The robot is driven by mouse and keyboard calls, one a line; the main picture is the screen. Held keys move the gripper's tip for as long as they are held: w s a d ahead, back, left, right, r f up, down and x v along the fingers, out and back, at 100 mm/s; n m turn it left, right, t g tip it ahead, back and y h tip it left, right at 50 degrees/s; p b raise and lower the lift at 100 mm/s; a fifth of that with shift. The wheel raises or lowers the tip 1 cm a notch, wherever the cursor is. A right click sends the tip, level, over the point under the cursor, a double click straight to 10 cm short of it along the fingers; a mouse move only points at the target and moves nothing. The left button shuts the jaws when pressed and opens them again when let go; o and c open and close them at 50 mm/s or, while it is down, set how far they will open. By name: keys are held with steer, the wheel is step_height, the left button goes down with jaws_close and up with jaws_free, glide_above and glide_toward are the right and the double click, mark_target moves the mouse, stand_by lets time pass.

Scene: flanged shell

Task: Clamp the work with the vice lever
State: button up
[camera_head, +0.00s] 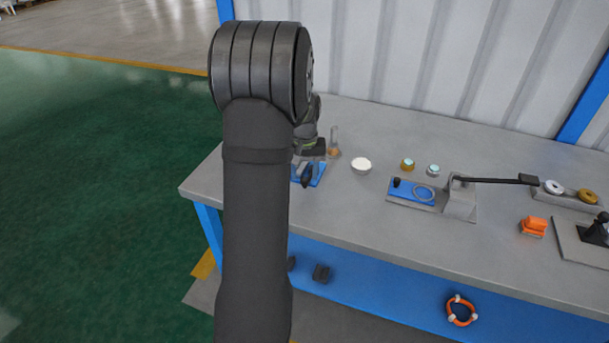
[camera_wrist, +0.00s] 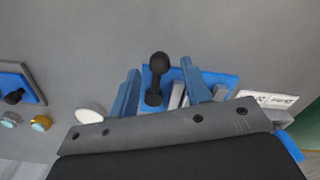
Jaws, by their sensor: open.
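The vice has a blue base (camera_wrist: 220,79) and an upright black lever (camera_wrist: 157,78) with a round knob, seen in the wrist view. Grey metal parts (camera_wrist: 178,95) stand beside the lever; whether they are jaws or the work I cannot tell. My gripper (camera_wrist: 160,67) is open, with one blue finger on each side of the lever; I see no clear contact. In the head view the blue vice base (camera_head: 318,177) shows at the bench's left end, mostly hidden behind my arm and wrist.
A white disc (camera_head: 361,165) and two small capped parts (camera_head: 407,164) lie right of the vice. Further right are a lever fixture (camera_head: 461,198) with a long black handle, an orange block (camera_head: 534,226) and rings (camera_head: 554,187). A clear tube-like piece (camera_head: 334,138) stands behind the vice.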

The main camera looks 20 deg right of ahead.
steer(key=shift+f, duration=0.8)
jaws_close()
